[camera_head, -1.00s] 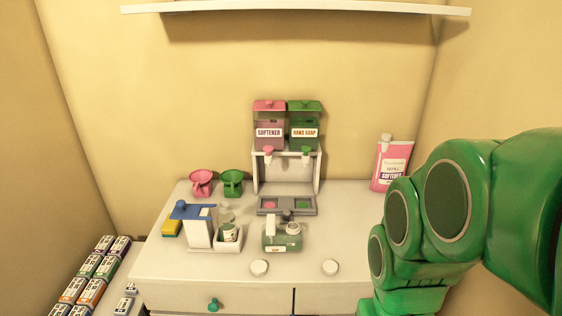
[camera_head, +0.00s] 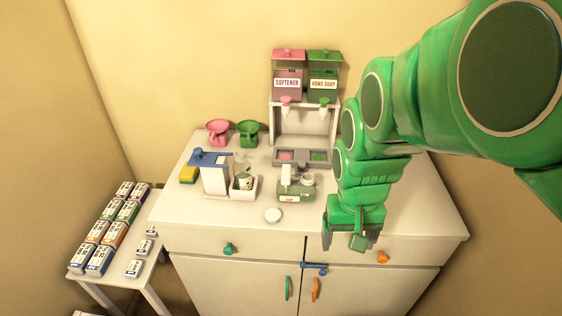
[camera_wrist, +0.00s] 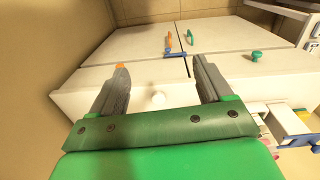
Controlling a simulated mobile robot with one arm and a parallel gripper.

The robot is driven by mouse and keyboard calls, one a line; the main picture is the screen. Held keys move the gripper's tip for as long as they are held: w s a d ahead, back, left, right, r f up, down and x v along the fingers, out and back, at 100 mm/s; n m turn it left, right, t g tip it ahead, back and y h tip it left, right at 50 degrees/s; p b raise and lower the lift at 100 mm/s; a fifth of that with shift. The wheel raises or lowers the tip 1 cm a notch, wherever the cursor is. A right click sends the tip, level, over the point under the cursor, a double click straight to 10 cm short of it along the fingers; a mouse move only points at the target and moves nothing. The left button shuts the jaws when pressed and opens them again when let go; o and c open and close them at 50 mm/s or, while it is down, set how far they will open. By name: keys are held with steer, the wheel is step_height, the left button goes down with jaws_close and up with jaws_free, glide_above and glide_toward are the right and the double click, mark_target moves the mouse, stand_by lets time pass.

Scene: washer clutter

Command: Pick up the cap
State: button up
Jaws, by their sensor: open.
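My gripper points downward over the counter's front right part. It is open, with nothing between the fingers. The height gap to the cap is hard to judge.
A white caddy (camera_head: 216,182), pink cup (camera_head: 218,132), green cup (camera_head: 248,132) and dispenser stand (camera_head: 303,120) stand farther back. Drawer knobs (camera_head: 382,257) protrude from the front. Boxes (camera_head: 115,235) fill a low side table.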

steer(key=w+a+f+t, duration=0.1)
steer(key=w+a+f, duration=0.2)
steer(key=w+a, duration=0.45)
steer(key=n+t, duration=0.2)
glide_toward(273, 214)
steer(key=shift+y, duration=0.4)
steer(key=shift+d+x, duration=0.15)
steer(key=shift+x, duration=1.9)
steer(key=shift+d+x, duration=0.2)
steer(key=shift+x, duration=1.85)
steer(key=shift+s, duration=0.1)
steer(key=c, duration=1.1)
